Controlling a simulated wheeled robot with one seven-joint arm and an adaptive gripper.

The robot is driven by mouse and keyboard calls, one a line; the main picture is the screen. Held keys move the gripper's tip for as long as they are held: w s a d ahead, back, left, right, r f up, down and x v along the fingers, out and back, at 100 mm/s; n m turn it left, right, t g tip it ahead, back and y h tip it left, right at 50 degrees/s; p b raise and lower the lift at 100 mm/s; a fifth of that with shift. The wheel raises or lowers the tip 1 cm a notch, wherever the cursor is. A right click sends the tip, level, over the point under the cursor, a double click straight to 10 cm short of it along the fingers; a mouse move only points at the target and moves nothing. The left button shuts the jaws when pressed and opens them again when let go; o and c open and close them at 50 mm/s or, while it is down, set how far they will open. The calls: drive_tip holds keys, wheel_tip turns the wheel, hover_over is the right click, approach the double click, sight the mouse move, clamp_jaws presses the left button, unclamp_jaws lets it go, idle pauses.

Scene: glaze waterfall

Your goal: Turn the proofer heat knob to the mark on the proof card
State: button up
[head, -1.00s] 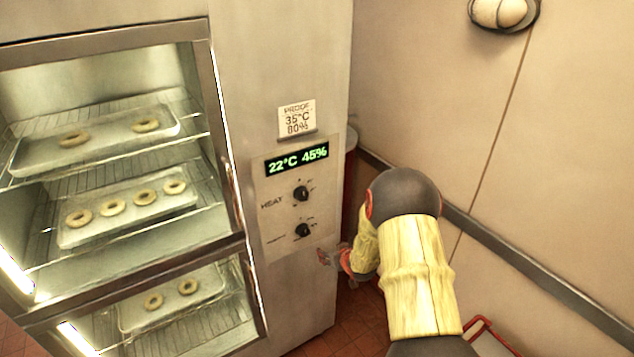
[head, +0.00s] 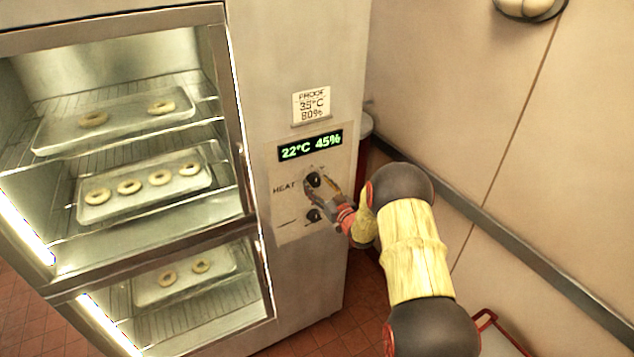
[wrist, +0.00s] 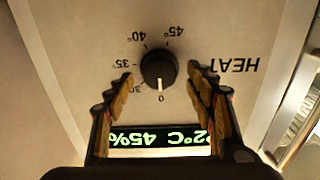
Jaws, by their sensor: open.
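The black heat knob (wrist: 159,69) sits between my open gripper's fingers in the wrist view, apart from both. Its white pointer line is at the 0 mark; marks for 30, 35, 40 and 45 degrees run around it. In the head view the heat knob (head: 313,180) is partly covered by my gripper (head: 322,186), which is at the panel beside it. The proof card (head: 311,104) above the display reads 35°C and 80%. The display (head: 310,146) reads 22°C 45%; it shows upside down in the wrist view (wrist: 160,139).
A second black knob (head: 313,216) is just below the heat knob, close under my gripper. The proofer's glass doors (head: 245,190) are at left, with trays of dough rings inside. A wall with a dark rail (head: 520,260) stands at right.

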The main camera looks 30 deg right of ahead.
drive_tip(key=shift+w, duration=0.7)
drive_tip(key=c, duration=0.3)
drive_tip(key=c, duration=0.8)
drive_tip(key=shift+c, duration=0.2)
